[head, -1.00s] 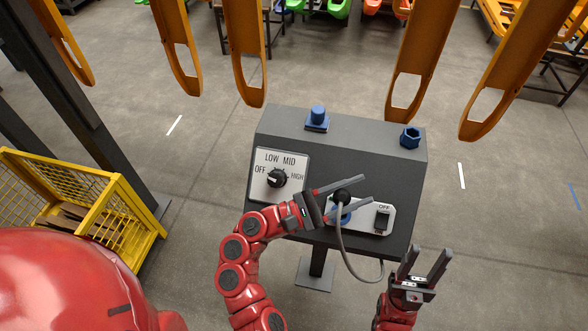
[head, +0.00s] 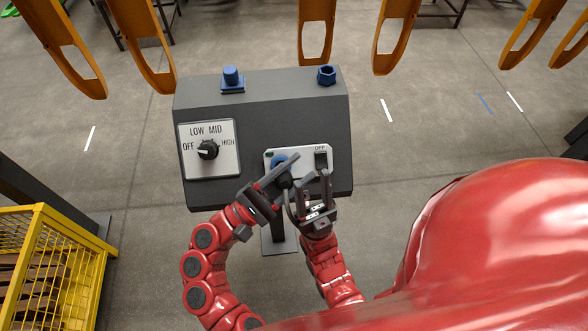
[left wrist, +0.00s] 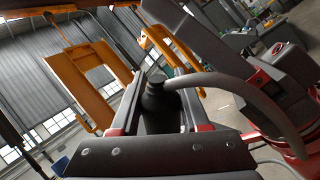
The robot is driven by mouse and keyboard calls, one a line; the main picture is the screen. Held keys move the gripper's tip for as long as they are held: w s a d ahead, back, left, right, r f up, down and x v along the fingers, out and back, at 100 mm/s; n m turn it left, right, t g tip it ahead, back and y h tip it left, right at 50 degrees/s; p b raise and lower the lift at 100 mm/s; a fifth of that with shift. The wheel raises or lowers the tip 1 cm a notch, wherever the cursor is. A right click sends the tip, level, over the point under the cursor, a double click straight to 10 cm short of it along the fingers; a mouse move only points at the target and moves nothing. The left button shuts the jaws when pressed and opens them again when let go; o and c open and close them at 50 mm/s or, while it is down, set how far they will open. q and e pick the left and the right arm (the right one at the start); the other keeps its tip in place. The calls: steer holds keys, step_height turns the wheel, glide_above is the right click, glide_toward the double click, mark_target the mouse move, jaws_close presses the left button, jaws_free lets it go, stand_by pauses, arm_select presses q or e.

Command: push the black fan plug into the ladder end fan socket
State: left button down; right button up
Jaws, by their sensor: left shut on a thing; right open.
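My left gripper (head: 290,170) is shut on the black fan plug (head: 285,181) in front of the console's sloped face. In the left wrist view the plug (left wrist: 160,100) stands between the two fingers, with a thick grey cable bending away to the right. The blue ring of the fan socket (head: 279,159) shows just above the plug in the head view, on a pale plate, partly covered by a finger. I cannot tell the gap between plug and socket. My right gripper (head: 315,187) is open, close beside the plug on its right, fingers up before the plate.
The grey console (head: 260,105) carries an OFF-LOW-MID-HIGH dial (head: 207,150), a black rocker switch (head: 321,160) and two blue fittings on top. A yellow cage (head: 50,265) stands at lower left. Orange uprights hang beyond the console. Floor to the console's right is open.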

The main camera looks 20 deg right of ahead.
arm_select(q)
steer(key=w+f+b, duration=0.2)
steer(key=w+d+f+b, duration=0.1)
steer(key=w+f+b, duration=0.1)
steer(key=shift+d, duration=0.1)
stand_by(0.3)
stand_by(1.5)
steer(key=shift+w+d+f+b, duration=0.2)
steer(key=shift+w+f+b, duration=0.5)
steer(key=shift+f+b, duration=0.05)
steer(key=shift+w+d+f+b, duration=0.2)
steer(key=shift+w+f+b, duration=0.45)
steer(key=shift+f+b, duration=0.1)
stand_by(0.4)
steer(key=shift+c, duration=1.5)
jaws_free()
